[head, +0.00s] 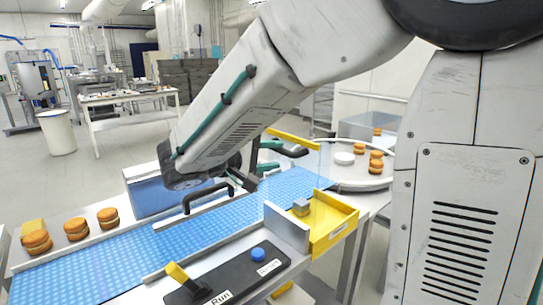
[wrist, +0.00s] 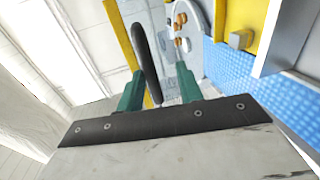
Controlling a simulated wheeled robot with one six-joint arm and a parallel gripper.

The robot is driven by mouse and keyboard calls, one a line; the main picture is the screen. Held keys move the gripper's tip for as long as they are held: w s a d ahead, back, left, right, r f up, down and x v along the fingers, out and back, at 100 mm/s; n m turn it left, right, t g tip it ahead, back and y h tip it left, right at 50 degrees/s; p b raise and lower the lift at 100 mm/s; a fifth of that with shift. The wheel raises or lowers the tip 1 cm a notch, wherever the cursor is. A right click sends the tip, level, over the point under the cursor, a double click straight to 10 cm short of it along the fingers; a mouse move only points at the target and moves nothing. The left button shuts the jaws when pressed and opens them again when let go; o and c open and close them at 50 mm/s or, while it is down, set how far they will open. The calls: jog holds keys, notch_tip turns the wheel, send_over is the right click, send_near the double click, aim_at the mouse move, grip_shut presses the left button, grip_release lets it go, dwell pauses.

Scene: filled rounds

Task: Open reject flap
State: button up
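A clear panel (head: 308,170) with a yellow top bar (head: 283,134) stands across the blue belt; a black handle (head: 292,151) is by the bar. My gripper (head: 268,155) is at this handle. A grey plate (head: 286,228) stands upright at the belt's near side, against a yellow tray (head: 334,233) with a small grey block (head: 301,206). No part in view is labelled as the reject flap.
The blue belt (head: 100,262) runs below my arm. A second black handle (head: 208,195) stands beside it. A black control panel (head: 229,279) has a yellow Run lever (head: 178,273) and a blue button (head: 258,254). Filled rounds (head: 77,229) lie at left; more (head: 376,164) lie on a round table.

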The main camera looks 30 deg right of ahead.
jog(key=shift+a, duration=0.1)
jog(key=v, duration=0.7)
jog(key=shift+a, duration=0.3)
jog(key=s+d+f+n+g+y, duration=0.1)
jog(key=s+f+n+g+y, duration=0.15)
jog(key=s+f+y, duration=0.6)
jog(key=s+m+t+y, duration=0.2)
jog(key=s+m+y, duration=0.2)
jog(key=s, duration=0.9)
jog(key=y, duration=0.3)
